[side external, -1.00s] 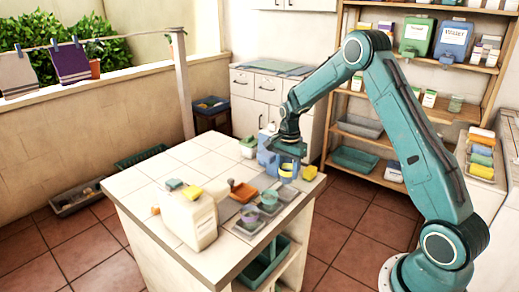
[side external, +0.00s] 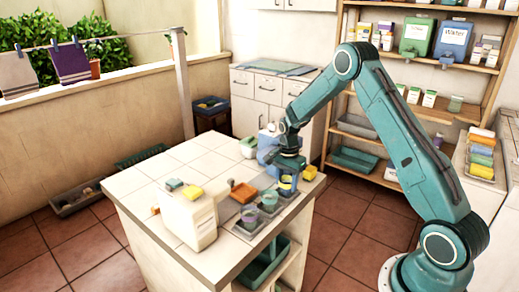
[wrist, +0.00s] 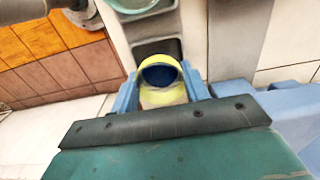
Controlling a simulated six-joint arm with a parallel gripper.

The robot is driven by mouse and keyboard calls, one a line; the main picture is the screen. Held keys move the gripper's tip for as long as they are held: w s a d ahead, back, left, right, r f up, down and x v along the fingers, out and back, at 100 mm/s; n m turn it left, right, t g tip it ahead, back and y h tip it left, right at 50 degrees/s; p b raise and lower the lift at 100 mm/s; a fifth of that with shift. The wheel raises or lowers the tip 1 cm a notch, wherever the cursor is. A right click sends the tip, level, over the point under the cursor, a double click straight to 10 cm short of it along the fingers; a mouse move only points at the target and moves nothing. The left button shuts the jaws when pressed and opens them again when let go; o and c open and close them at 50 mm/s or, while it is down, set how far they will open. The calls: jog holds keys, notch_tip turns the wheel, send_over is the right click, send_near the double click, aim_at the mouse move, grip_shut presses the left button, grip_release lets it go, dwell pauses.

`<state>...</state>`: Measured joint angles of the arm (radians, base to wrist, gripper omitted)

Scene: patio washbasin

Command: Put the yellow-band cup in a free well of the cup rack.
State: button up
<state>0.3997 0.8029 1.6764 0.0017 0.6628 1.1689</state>
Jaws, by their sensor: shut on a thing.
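The yellow-band cup (side external: 286,184) is between the fingers of my gripper (side external: 287,177), over the back end of the cup rack in the side view. In the wrist view the cup (wrist: 163,96) shows a yellow rim and a dark blue inside, with my gripper's blue fingers (wrist: 160,85) shut on both sides of it. In the wrist view, an empty dark well (wrist: 155,48) shows just beyond the cup. I cannot tell whether the cup touches the rack.
An orange block (side external: 243,192) lies left of the rack. A blue container (side external: 267,147) and a yellow sponge (side external: 310,173) are close to my gripper. The tiled counter's back left is clear.

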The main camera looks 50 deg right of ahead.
jog(key=shift+f, duration=0.1)
jog(key=o, duration=1.1)
jog(key=shift+c, duration=0.2)
notch_tip(320, 180, up, 12)
jog(key=shift+r, duration=0.2)
